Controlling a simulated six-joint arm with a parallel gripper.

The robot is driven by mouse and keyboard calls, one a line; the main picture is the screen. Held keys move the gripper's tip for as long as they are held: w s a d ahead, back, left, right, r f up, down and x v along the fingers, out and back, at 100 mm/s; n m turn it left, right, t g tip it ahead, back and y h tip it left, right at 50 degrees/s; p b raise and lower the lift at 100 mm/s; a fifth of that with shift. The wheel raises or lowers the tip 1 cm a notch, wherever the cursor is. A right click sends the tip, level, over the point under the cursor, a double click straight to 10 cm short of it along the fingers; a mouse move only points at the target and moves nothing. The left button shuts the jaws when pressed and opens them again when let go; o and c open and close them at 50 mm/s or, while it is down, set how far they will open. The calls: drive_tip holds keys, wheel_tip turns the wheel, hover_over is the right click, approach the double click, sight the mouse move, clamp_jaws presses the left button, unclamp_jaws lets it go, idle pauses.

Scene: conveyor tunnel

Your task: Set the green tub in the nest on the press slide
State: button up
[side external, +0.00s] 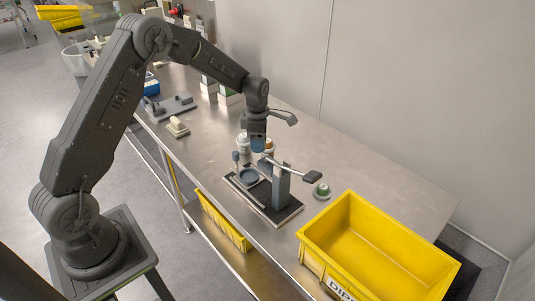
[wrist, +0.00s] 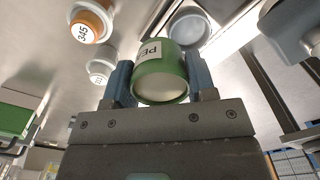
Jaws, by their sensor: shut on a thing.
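In the wrist view the green tub (wrist: 160,72), with a white label, is held between the two blue fingers of my gripper (wrist: 161,85). In the side view my gripper (side external: 258,146) points down above and slightly behind the press; I cannot make out the tub there. The nest, a round blue-grey cup (side external: 248,176), sits on the press slide at the left of the press post (side external: 281,186). It looks empty. The nest also shows in the wrist view (wrist: 188,30), just beyond the tub and apart from it.
A white tub (side external: 243,141) and an orange-and-white tub (wrist: 90,22) stand close behind the press. The press lever (side external: 312,176) sticks out right. A green-topped round piece (side external: 321,191) and a yellow bin (side external: 375,245) are to the right.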

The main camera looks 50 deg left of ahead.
drive_tip(key=s+a+r, duration=0.3)
drive_tip(key=s+a, duration=0.5)
drive_tip(key=s, duration=0.4)
hover_over(249, 177)
wheel_tip(249, 177, down, 7)
drive_tip(key=shift+f, duration=2)
drive_tip(key=shift+f, duration=0.2)
drive_tip(key=o, duration=1)
